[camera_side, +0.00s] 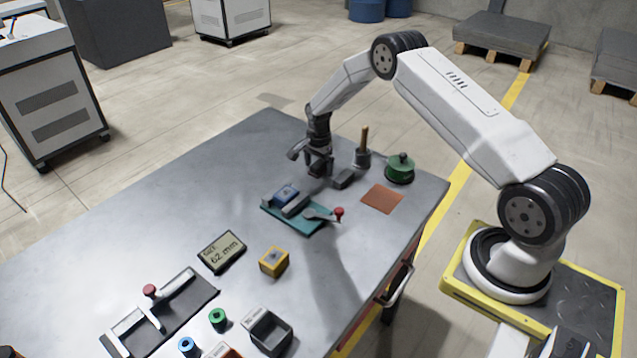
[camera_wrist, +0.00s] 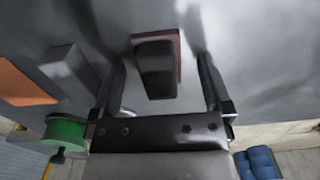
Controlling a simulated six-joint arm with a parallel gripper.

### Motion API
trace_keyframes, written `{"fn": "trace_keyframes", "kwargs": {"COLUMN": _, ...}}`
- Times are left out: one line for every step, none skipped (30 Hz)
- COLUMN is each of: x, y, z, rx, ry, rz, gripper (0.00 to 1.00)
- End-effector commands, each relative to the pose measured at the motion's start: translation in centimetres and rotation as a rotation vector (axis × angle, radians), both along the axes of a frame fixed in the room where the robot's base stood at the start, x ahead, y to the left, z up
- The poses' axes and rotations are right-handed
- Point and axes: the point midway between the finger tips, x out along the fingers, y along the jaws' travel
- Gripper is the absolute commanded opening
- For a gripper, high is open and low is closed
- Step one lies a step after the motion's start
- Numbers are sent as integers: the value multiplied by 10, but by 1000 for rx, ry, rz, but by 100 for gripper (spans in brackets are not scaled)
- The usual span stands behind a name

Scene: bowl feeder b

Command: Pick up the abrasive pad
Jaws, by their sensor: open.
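My gripper (camera_side: 311,164) is open over the far part of the table, pointing down. In the wrist view its two fingers (camera_wrist: 162,82) stand apart. Between them, a little toward the top of the picture, is a dark block with a reddish-brown base (camera_wrist: 154,72), which looks like the abrasive pad. The fingers seem to lie on either side of it, with gaps. In the side view this block is mostly hidden by my gripper. I cannot tell how far the fingertips are above the table.
A grey block (camera_side: 343,179) lies close right of my gripper. Near it are a wooden-handled pot (camera_side: 362,157), a green knobbed part (camera_side: 399,170) and a flat orange sheet (camera_side: 382,199). A teal fixture (camera_side: 312,224) with a red-knobbed lever stands in front. Bare table lies to the left.

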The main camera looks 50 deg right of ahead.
Motion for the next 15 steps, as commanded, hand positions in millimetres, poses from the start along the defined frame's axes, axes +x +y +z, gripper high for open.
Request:
{"fn": "trace_keyframes", "kwargs": {"x": 0, "y": 0, "z": 0, "rx": 0, "ry": 0, "rz": 0, "gripper": 100}}
{"fn": "trace_keyframes", "kwargs": {"x": 0, "y": 0, "z": 0, "rx": 0, "ry": 0, "rz": 0, "gripper": 100}}
{"fn": "trace_keyframes", "kwargs": {"x": 0, "y": 0, "z": 0, "rx": 0, "ry": 0, "rz": 0, "gripper": 100}}
{"fn": "trace_keyframes", "kwargs": {"x": 0, "y": 0, "z": 0, "rx": 0, "ry": 0, "rz": 0, "gripper": 100}}
{"fn": "trace_keyframes", "kwargs": {"x": 0, "y": 0, "z": 0, "rx": 0, "ry": 0, "rz": 0, "gripper": 100}}
{"fn": "trace_keyframes", "kwargs": {"x": 0, "y": 0, "z": 0, "rx": 0, "ry": 0, "rz": 0, "gripper": 100}}
{"fn": "trace_keyframes", "kwargs": {"x": 0, "y": 0, "z": 0, "rx": 0, "ry": 0, "rz": 0, "gripper": 90}}
{"fn": "trace_keyframes", "kwargs": {"x": 0, "y": 0, "z": 0, "rx": 0, "ry": 0, "rz": 0, "gripper": 81}}
{"fn": "trace_keyframes", "kwargs": {"x": 0, "y": 0, "z": 0, "rx": 0, "ry": 0, "rz": 0, "gripper": 68}}
{"fn": "trace_keyframes", "kwargs": {"x": 0, "y": 0, "z": 0, "rx": 0, "ry": 0, "rz": 0, "gripper": 59}}
{"fn": "trace_keyframes", "kwargs": {"x": 0, "y": 0, "z": 0, "rx": 0, "ry": 0, "rz": 0, "gripper": 49}}
{"fn": "trace_keyframes", "kwargs": {"x": 0, "y": 0, "z": 0, "rx": 0, "ry": 0, "rz": 0, "gripper": 36}}
{"fn": "trace_keyframes", "kwargs": {"x": 0, "y": 0, "z": 0, "rx": 0, "ry": 0, "rz": 0, "gripper": 27}}
{"fn": "trace_keyframes", "kwargs": {"x": 0, "y": 0, "z": 0, "rx": 0, "ry": 0, "rz": 0, "gripper": 17}}
{"fn": "trace_keyframes", "kwargs": {"x": 0, "y": 0, "z": 0, "rx": 0, "ry": 0, "rz": 0, "gripper": 5}}
